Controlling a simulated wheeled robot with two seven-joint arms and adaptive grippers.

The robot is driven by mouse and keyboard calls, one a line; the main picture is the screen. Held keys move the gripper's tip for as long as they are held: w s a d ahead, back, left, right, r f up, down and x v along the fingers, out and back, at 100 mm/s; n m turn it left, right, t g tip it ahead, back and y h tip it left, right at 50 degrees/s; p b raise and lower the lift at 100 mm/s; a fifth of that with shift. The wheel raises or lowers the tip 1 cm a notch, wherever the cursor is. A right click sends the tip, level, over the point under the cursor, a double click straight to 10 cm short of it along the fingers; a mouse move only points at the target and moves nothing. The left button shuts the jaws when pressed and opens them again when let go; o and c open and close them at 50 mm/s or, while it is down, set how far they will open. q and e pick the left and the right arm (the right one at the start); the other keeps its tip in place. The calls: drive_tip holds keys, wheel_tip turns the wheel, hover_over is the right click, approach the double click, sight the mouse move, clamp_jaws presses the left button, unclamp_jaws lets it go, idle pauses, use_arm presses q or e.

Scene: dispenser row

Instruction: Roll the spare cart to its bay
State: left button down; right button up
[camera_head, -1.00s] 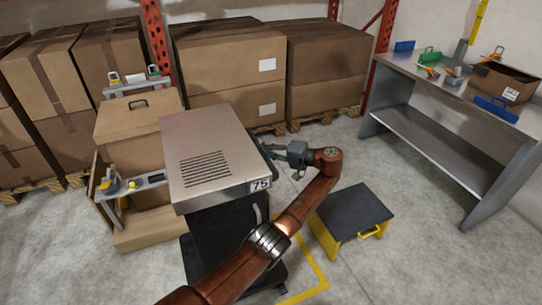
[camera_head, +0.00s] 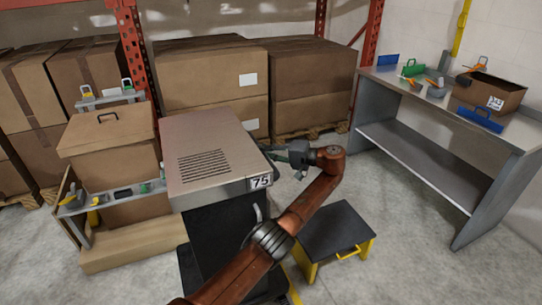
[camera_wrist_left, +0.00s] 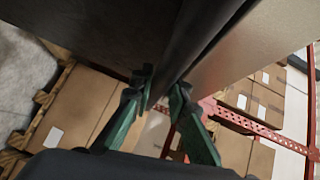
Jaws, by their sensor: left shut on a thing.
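The cart (camera_head: 215,140) has a flat grey top with slots, a "75" label on its front edge and a black lower body (camera_head: 215,240). It stands upright in the middle of the head view. My left gripper (camera_head: 275,153) is at the right side of the cart's top. In the left wrist view its green fingers (camera_wrist_left: 160,95) are shut on a dark bar or edge of the cart. The exact grip is partly hidden. My arm crosses in front of the cart's lower right side. Yellow floor tape (camera_head: 294,294) shows beside the cart's base. My right gripper is not in view.
A black-topped yellow step stool (camera_head: 335,229) stands close right of the cart. A grey workbench (camera_head: 415,160) with tools and an open box is further right. A box stand (camera_head: 130,257) is close left. Stacked cartons (camera_head: 210,75) line the back.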

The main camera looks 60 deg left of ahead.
use_arm(q)
drive_tip(key=shift+w+a, duration=0.1)
drive_tip(key=shift+w, duration=0.4)
drive_tip(key=c, duration=1.8)
unclamp_jaws()
drive_tip(key=shift+w, duration=0.15)
drive_tip(key=shift+c, duration=0.2)
drive_tip(key=f+v, duration=0.1)
drive_tip(key=v, duration=0.6)
drive_tip(key=shift+d+r, duration=0.35)
drive_tip(key=shift+r, duration=0.1)
drive_tip(key=shift+w, duration=0.1)
